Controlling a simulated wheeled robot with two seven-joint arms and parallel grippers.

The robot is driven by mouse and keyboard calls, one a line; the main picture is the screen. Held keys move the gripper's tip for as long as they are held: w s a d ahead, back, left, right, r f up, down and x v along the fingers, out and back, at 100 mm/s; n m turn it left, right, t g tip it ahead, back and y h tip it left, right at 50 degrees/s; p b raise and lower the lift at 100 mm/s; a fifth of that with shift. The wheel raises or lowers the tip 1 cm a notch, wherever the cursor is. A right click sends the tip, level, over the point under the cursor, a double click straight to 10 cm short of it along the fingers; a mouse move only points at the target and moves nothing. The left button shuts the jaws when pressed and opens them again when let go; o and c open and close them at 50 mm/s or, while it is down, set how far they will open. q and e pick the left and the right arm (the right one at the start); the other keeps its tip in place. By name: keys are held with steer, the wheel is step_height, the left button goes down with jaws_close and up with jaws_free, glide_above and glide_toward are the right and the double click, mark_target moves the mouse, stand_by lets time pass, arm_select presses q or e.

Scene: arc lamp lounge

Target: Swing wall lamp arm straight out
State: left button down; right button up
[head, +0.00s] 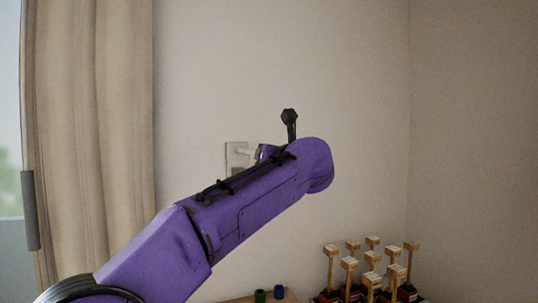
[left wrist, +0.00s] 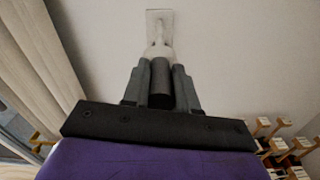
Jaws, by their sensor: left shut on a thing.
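The wall lamp's pale plate (head: 236,158) is on the wall near the middle of the head view, with a short piece of the white lamp arm (head: 247,152) beside it. The rest is hidden behind my purple left arm. In the left wrist view, the plate (left wrist: 153,15) is at the top and the white arm (left wrist: 160,50) comes from it toward the camera. My left gripper (left wrist: 162,84) is shut on a dark cylinder (left wrist: 161,72) at the near end of the lamp arm. Its fingers are hidden in the head view. My right gripper is not in view.
A beige curtain (head: 95,130) and window are at left. The wall right of my arm is clear.

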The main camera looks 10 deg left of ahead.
arm_select(q)
steer(key=c, duration=1)
jaws_free()
steer(key=shift+o, duration=0.6)
steer(key=shift+a, duration=0.15)
steer(key=shift+s+d+f+b, duration=0.2)
steer(key=shift+s+d+b, duration=0.25)
steer(key=shift+s+b, duration=0.2)
steer(key=shift+s+d+f+b, duration=0.2)
steer(key=shift+s+d+b, duration=0.2)
steer(key=shift+s+b, duration=0.2)
steer(key=b+v, duration=0.2)
steer(key=v, duration=0.5)
steer(key=shift+s+r+b, duration=0.15)
steer(key=shift+r+b, duration=0.15)
steer(key=shift+b, duration=0.05)
steer(key=shift+d, duration=0.1)
